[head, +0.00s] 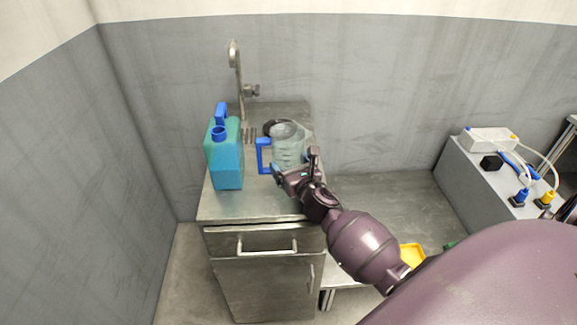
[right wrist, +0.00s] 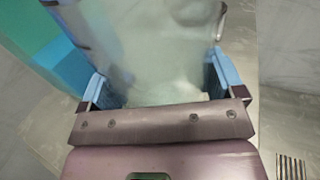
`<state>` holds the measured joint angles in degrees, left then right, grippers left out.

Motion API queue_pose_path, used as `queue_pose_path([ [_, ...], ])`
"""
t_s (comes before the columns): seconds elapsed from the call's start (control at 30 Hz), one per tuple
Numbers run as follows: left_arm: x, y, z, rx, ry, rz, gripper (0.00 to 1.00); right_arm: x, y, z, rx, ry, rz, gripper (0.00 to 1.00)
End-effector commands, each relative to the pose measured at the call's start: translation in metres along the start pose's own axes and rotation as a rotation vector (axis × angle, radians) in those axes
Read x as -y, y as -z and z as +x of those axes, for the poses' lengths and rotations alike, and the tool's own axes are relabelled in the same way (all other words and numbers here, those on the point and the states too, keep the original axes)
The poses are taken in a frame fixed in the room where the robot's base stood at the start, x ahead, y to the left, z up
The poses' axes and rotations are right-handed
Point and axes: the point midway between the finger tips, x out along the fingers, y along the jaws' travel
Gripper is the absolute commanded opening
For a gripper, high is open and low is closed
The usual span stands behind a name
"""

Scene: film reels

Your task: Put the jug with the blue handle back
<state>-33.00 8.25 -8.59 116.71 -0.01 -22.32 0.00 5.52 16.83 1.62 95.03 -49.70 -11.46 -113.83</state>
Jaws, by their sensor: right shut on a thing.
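The jug with the blue handle (head: 288,147) is clear, with its blue handle (head: 263,156) on its left side. It is upright over the metal sink cabinet's top (head: 229,204); I cannot tell whether it touches the top. My right gripper (head: 294,172) is at the jug's near side, shut on it. In the right wrist view the jug's clear wall (right wrist: 160,60) fills the space between the blue finger pads of my right gripper (right wrist: 160,85). My left gripper is not in view.
A teal canister (head: 226,166) with a blue cap stands left of the jug. A tap (head: 236,75) rises behind. A dark round thing (head: 270,128) sits partly hidden behind the jug. A grey bench (head: 475,185) with cables stands at right. The counter's front is clear.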

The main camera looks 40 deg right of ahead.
Motion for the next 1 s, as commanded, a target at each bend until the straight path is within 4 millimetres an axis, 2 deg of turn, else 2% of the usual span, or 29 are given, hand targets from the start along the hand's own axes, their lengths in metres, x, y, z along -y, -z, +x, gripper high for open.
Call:
queue_pose_path([
  [0.17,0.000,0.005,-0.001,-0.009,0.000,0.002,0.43,0.000,-0.003,0.001,0.003,0.000,-0.001,0.50],
  [0.37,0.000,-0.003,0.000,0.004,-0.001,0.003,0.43,0.000,0.003,0.000,0.001,0.000,-0.001,0.50],
  [0.4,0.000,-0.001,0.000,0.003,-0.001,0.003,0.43,0.000,0.002,0.000,0.001,0.000,-0.001,0.94],
  [0.43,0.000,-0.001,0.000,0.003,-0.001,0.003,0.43,0.000,0.001,0.000,0.002,0.000,-0.001,0.99],
  [0.8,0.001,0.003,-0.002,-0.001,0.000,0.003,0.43,0.000,-0.004,-0.001,0.002,0.000,0.000,1.00],
  [1.0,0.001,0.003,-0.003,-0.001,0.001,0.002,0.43,0.001,-0.002,-0.031,0.001,0.000,0.000,1.00],
])
